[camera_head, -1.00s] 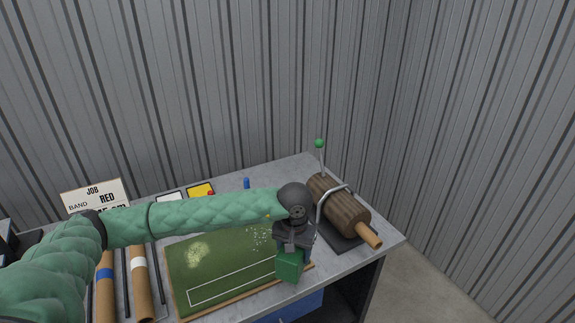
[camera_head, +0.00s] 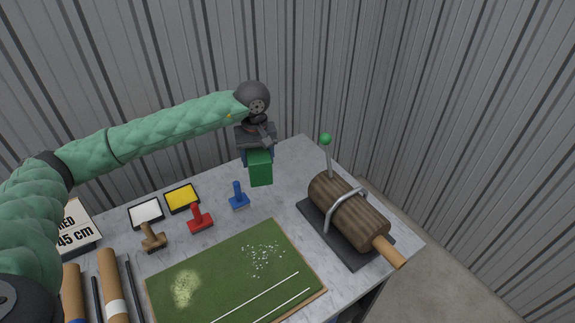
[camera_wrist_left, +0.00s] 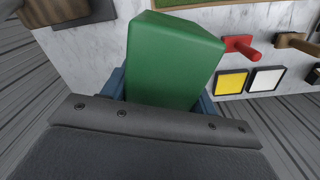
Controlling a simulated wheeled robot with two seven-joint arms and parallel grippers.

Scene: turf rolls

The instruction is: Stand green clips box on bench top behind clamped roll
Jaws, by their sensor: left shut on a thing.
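The green clips box (camera_head: 260,169) is held by my left gripper (camera_head: 257,152) at the far side of the bench top (camera_head: 292,172). The box also fills the middle of the left wrist view (camera_wrist_left: 172,58), between the jaws. Its gap above the bench is hard to judge. The clamped roll (camera_head: 346,212) is a brown roll lying under a metal bar on a dark base at the right; the box is left of it and farther back. My right gripper does not show.
A green-knobbed lever (camera_head: 326,140) stands at the roll's far end. A blue-handled stamp (camera_head: 239,197), a red stamp (camera_head: 198,218) and a yellow pad (camera_head: 182,198) lie left of the box. A turf board (camera_head: 236,277) lies in front. Corrugated walls rise behind.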

